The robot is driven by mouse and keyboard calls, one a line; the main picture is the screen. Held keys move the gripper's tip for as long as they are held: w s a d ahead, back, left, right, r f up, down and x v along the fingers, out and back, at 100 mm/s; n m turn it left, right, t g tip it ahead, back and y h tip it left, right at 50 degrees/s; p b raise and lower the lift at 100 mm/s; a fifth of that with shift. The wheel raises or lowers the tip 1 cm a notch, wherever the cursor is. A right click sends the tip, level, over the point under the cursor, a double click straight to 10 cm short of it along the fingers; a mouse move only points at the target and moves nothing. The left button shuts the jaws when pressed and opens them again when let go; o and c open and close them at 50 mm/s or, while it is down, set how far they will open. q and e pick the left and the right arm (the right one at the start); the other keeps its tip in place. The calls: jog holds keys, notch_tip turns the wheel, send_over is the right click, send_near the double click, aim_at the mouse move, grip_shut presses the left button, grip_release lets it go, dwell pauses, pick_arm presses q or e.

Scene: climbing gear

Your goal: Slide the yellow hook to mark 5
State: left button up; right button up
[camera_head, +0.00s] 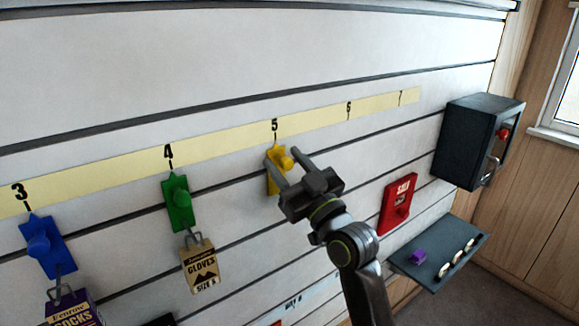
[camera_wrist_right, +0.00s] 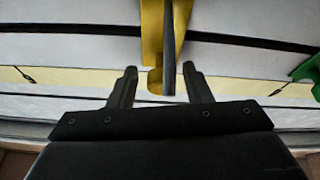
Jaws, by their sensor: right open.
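The yellow hook (camera_head: 274,179) hangs on the slatted wall, its pointed top just below mark 5 (camera_head: 275,125) on the pale yellow number strip (camera_head: 222,141). They look lined up in the head view; the hook's tip is hidden in the wrist view. My right gripper (camera_head: 282,157) is open, with one finger on each side of the hook's knob. In the right wrist view the yellow hook (camera_wrist_right: 152,40) reaches between the two spread fingertips (camera_wrist_right: 160,70); I see gaps on both sides. My left gripper is out of view.
A green hook (camera_head: 178,204) holding a gloves packet (camera_head: 200,268) is at mark 4. A blue hook (camera_head: 48,250) holding a socks packet is at mark 3. A red item (camera_head: 398,204), dark box (camera_head: 470,140) and grey shelf (camera_head: 425,252) are right. The wall toward marks 6 and 7 is clear.

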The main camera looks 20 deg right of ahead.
jog(key=shift+s+d+f, duration=0.15)
jog(key=shift+s+f, duration=0.15)
jog(key=shift+s, duration=0.05)
jog(key=b+v, duration=0.2)
jog(key=v, duration=1.4)
jog(key=shift+s, duration=0.3)
jog(key=shift+b, duration=0.3)
